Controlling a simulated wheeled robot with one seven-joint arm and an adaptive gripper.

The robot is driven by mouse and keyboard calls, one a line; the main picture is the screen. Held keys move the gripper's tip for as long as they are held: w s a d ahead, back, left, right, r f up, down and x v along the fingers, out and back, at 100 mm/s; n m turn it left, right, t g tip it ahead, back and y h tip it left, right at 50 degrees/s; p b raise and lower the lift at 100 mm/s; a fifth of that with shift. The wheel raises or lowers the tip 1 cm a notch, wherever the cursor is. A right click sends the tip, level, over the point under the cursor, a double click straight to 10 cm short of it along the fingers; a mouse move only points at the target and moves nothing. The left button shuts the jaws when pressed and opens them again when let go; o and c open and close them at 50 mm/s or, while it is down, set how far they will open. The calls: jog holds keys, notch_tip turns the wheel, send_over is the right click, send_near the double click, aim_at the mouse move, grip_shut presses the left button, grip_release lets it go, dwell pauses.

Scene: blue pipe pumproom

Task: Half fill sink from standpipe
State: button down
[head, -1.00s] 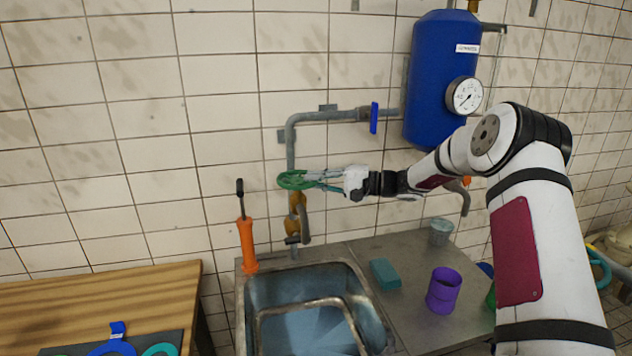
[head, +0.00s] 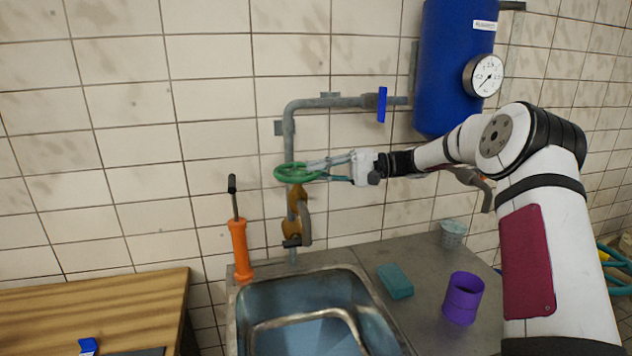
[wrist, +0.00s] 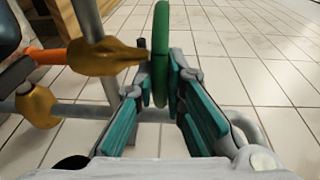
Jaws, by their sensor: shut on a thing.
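A green handwheel (head: 292,174) sits at the brass valve (head: 294,225) on the grey standpipe (head: 290,135), above the back of the sink. My gripper (head: 325,170) reaches it from the right and is shut on the wheel's rim. In the wrist view the wheel (wrist: 161,50) stands edge-on between the two teal finger pads (wrist: 165,95), beside the brass fitting (wrist: 105,55). A grey spout (head: 305,225) hangs beside the valve. The metal sink (head: 236,315) lies below; its bottom looks pale blue, and I cannot tell whether water is in it.
An orange-handled pump (head: 238,248) stands left of the sink's back corner. A teal sponge (head: 396,281), purple cup (head: 463,297) and grey cup (head: 453,234) stand on the counter (head: 425,325). A blue lever (head: 382,104) and blue tank (head: 452,70) are above. A wooden table (head: 90,305) is left.

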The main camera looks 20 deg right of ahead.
jog(key=shift+w+n+g+b, duration=0.3)
jog(key=shift+n+g+b, duration=0.1)
jog(key=shift+b, duration=0.3)
jog(key=shift+s+g+b, duration=0.1)
jog(key=shift+g+b, duration=0.2)
jog(key=c, duration=1.6)
grip_release()
jog(key=shift+c, duration=0.2)
